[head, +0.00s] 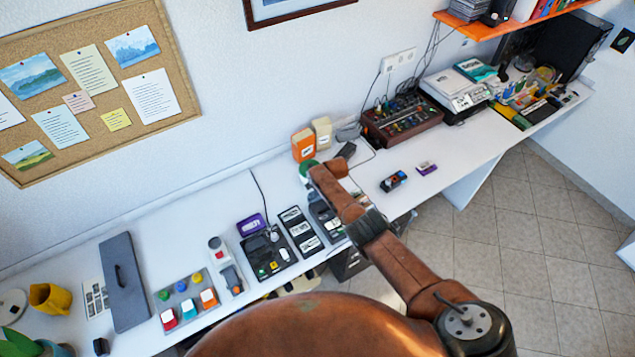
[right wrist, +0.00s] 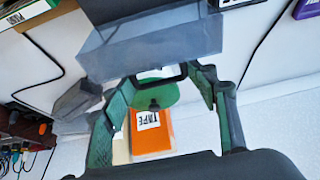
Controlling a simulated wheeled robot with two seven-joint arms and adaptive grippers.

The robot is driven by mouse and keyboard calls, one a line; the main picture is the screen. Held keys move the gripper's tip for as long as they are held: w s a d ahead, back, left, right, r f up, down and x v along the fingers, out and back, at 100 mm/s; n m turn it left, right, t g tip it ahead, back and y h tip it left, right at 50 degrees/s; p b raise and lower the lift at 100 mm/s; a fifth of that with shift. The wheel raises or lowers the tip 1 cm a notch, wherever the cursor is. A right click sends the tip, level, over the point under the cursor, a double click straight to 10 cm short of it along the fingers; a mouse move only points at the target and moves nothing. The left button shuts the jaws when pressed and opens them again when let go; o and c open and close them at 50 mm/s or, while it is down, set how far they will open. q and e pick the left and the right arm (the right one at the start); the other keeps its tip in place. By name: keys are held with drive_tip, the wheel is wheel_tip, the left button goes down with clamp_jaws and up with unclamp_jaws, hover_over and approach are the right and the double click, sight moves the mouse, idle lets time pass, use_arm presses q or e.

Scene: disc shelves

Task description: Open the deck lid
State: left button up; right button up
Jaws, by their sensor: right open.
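The grey deck (head: 325,220) stands on the desk in the head view, partly hidden by my right arm. In the right wrist view a large grey lid-like part (right wrist: 150,45) fills the upper middle, with a dark handle-like frame (right wrist: 160,75) at its lower edge. My right gripper (right wrist: 163,82) is open, its green-lined fingers on either side of that frame. I cannot tell whether they touch it. In the head view the right gripper (head: 308,170) is small, near the back of the deck. My left gripper is out of view.
An orange box labelled TAPE (right wrist: 152,132) stands behind the gripper; it also shows in the head view (head: 303,145) beside a cream box (head: 322,132). A black device (head: 268,255) and a card rack (head: 300,231) lie left of the deck. A mixer (head: 402,118) stands farther right.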

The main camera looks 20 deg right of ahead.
drive_tip(key=shift+s+a+r, duration=0.1)
drive_tip(key=shift+s+a, duration=0.05)
drive_tip(key=shift+s, duration=0.05)
drive_tip(key=shift+r, duration=0.15)
drive_tip(key=v, duration=1.1)
drive_tip(key=shift+d+r, duration=0.2)
drive_tip(key=shift+s, duration=0.1)
drive_tip(key=shift+c, duration=0.5)
